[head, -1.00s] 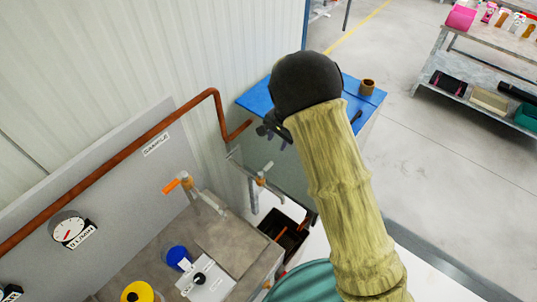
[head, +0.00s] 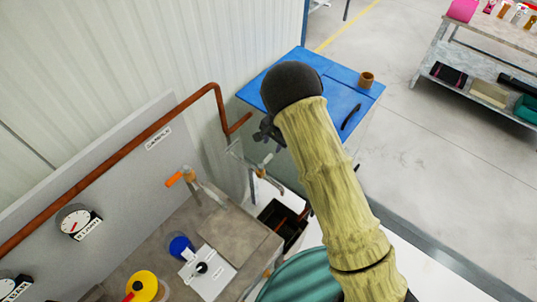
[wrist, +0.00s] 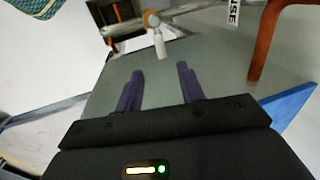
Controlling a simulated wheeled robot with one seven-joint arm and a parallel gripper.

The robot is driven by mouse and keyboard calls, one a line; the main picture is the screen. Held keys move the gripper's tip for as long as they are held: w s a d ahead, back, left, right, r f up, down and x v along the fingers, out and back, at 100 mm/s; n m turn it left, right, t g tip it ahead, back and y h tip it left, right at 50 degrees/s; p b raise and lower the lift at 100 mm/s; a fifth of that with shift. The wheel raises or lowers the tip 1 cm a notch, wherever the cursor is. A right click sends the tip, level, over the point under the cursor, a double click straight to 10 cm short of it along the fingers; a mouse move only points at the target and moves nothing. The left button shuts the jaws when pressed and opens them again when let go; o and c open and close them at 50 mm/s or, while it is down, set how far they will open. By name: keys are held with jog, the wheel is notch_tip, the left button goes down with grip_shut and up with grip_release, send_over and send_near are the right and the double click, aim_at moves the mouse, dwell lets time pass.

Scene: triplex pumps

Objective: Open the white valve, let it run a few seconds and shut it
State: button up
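The white valve shows in the head view as a small white lever (head: 265,161) on a tap below the end of the copper pipe, above a dark bin. In the wrist view its white handle (wrist: 159,43) hangs from a brass-coloured hub, ahead of my fingers. My gripper (wrist: 160,80) is open and empty, its two dark fingers apart and pointing toward the handle without touching it. In the head view my gripper (head: 267,133) is partly hidden by my wrist and sits just above the white lever.
An orange-handled valve (head: 175,179) stands to the left on the bench, near a blue knob (head: 180,246) and a yellow knob (head: 143,287). The copper pipe (head: 130,134) runs along the panel. A blue-topped cabinet (head: 333,88) stands behind. The dark bin (head: 283,221) is below.

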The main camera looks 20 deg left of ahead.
aim_at(268, 158)
jog(key=f+p, duration=0.1)
jog(key=f, duration=0.2)
jog(key=a+f+p, duration=0.1)
jog(key=f, duration=0.3)
jog(key=w+a+f+p, duration=0.1)
jog(key=f, duration=0.2)
jog(key=shift+f+p, duration=0.25)
jog(key=shift+p, duration=0.15)
grip_shut()
